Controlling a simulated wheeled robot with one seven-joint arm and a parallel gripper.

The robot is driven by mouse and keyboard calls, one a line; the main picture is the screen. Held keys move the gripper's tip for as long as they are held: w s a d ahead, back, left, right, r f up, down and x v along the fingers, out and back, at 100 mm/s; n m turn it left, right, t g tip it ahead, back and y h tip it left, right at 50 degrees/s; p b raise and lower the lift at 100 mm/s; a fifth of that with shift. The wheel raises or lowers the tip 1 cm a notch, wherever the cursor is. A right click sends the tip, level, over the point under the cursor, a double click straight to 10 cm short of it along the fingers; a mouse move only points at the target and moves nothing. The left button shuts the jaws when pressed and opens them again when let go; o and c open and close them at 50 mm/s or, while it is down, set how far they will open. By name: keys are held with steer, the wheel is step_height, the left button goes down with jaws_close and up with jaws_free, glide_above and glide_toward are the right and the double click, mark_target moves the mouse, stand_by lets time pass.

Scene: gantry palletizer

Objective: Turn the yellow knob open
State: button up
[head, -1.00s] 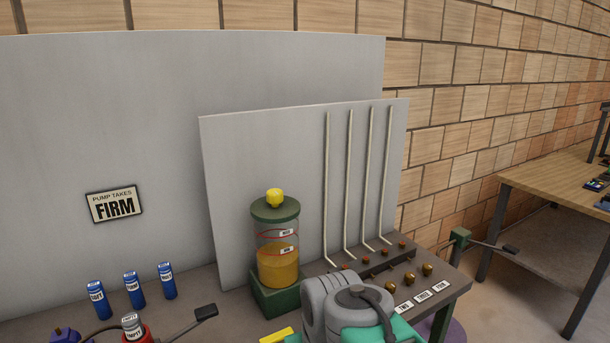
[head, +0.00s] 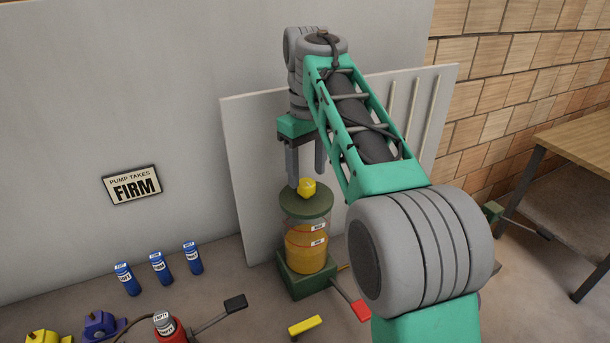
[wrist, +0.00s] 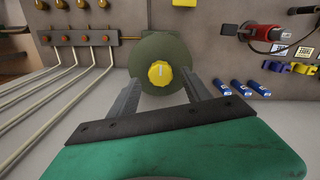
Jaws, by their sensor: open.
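The yellow knob (head: 307,188) sits on the green lid (head: 306,203) of a clear reservoir (head: 309,240) holding amber fluid. In the wrist view the knob (wrist: 161,74) shows from above, with a pale mark on its top. My gripper (head: 307,184) points down at the lid with its fingers spread. In the wrist view the two fingers (wrist: 161,84) stand on either side of the knob, a gap showing on both sides. The gripper is open and holds nothing. Whether the fingertips reach down to the knob's height is hard to tell.
A grey panel (head: 250,170) with upright pipes stands close behind the reservoir. Several blue cartridges (head: 157,268) stand at left. A red-handled lever (head: 360,310) juts out in front, and a yellow bar (head: 305,325) lies nearby. My arm hides the bench's right side.

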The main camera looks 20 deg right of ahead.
mark_target(306, 189)
steer(key=shift+f, duration=1.3)
jaws_close()
